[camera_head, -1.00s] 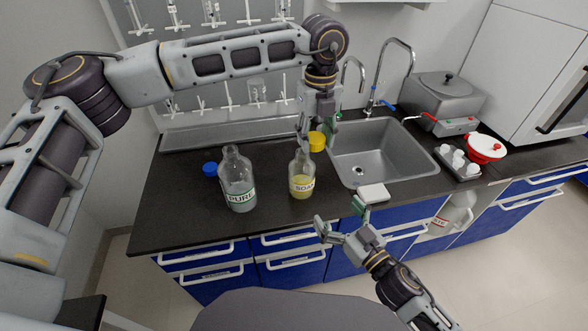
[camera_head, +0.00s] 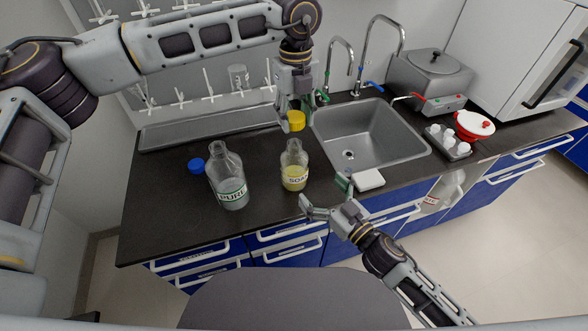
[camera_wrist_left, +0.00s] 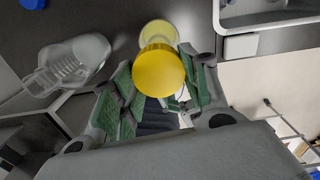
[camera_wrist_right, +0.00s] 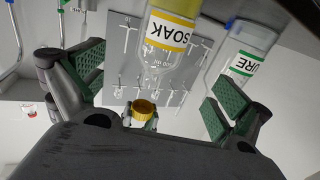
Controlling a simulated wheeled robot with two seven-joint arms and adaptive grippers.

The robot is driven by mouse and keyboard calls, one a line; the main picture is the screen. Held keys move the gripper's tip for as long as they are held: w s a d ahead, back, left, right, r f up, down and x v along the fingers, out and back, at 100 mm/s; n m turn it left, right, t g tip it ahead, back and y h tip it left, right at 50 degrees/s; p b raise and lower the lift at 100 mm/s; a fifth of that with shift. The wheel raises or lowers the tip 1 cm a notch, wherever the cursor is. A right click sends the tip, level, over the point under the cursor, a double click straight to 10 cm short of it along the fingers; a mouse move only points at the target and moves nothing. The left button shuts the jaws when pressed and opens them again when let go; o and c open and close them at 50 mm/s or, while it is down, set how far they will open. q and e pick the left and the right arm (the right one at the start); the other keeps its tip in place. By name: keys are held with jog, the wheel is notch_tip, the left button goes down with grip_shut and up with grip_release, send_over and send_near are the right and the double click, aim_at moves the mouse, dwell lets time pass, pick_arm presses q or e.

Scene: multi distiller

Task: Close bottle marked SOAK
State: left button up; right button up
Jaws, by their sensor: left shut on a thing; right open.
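The bottle marked SOAK (camera_head: 294,174) stands upright and uncapped on the dark counter, with yellow contents. It shows upside down in the right wrist view (camera_wrist_right: 168,38). My left gripper (camera_head: 293,107) is shut on a yellow cap (camera_head: 297,122), held above the bottle's mouth with a gap. The cap hides part of the bottle in the left wrist view (camera_wrist_left: 160,72). My right gripper (camera_head: 328,196) is open and empty, low at the counter's front edge, right of the bottle and apart from it.
The bottle marked PURE (camera_head: 228,180) stands open to the left, with a blue cap (camera_head: 196,166) beside it. The sink (camera_head: 372,136) is at right, with a white block (camera_head: 369,180) by its front edge. A rack (camera_head: 435,140) holds several small white-topped items.

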aim_at(295, 163)
jog(key=shift+w+a, duration=0.1)
jog(key=shift+w, duration=0.05)
jog(key=shift+x, duration=5.75)
jog(key=c, duration=1.5)
pick_arm(q)
jog(key=shift+f, duration=2.5)
jog(key=shift+f, duration=0.1)
jog(key=shift+f, duration=0.75)
jog(key=shift+f, duration=0.6)
